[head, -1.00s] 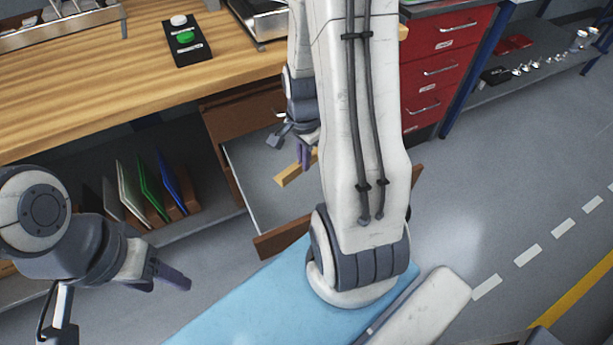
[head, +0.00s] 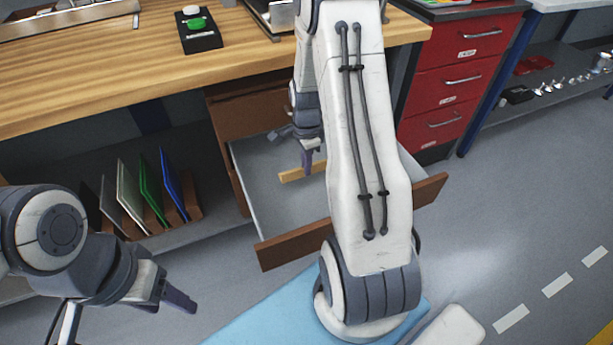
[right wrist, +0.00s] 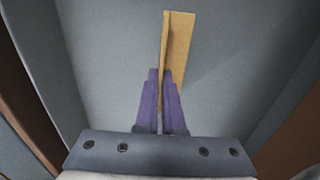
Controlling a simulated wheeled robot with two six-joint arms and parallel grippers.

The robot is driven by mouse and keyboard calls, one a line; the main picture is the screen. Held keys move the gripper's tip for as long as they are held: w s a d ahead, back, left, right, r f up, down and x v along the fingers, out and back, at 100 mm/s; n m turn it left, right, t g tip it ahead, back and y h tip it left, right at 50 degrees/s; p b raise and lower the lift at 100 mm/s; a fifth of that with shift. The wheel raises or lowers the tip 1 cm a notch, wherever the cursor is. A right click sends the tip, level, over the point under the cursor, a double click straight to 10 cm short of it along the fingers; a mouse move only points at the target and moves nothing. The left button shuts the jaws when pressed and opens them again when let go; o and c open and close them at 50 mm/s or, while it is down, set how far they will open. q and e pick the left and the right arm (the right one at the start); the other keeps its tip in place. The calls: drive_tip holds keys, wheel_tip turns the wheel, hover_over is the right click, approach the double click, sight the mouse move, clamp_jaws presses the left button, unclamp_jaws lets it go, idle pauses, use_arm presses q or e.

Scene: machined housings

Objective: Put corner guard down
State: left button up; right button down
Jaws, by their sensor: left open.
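The corner guard (head: 302,172) is a tan, L-shaped strip inside the open drawer (head: 292,245). In the right wrist view the corner guard (right wrist: 179,45) shows from its edge, with one thin flange between the purple fingers. My right gripper (head: 307,168) reaches down into the drawer; it (right wrist: 163,80) is shut on that flange. Whether the guard touches the drawer floor I cannot tell. My right arm hides part of the drawer and perhaps one end of the guard. My left gripper (head: 180,298) is open and empty, left of the drawer.
The wooden bench (head: 110,75) stands above the drawer, with a button box (head: 199,38) on it. Upright coloured panels (head: 150,190) stand on a shelf left of the drawer. A red cabinet (head: 455,80) is to the right.

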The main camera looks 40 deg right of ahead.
drive_tip(key=shift+w+f, duration=0.4)
drive_tip(key=shift+f, duration=0.05)
drive_tip(key=shift+f+b, duration=0.8)
drive_tip(key=shift+f, duration=0.95)
drive_tip(key=shift+f, duration=0.1)
drive_tip(key=c, duration=1)
unclamp_jaws()
drive_tip(key=shift+c, duration=0.2)
wheel_tip(320, 180, up, 12)
drive_tip(key=p, duration=0.4)
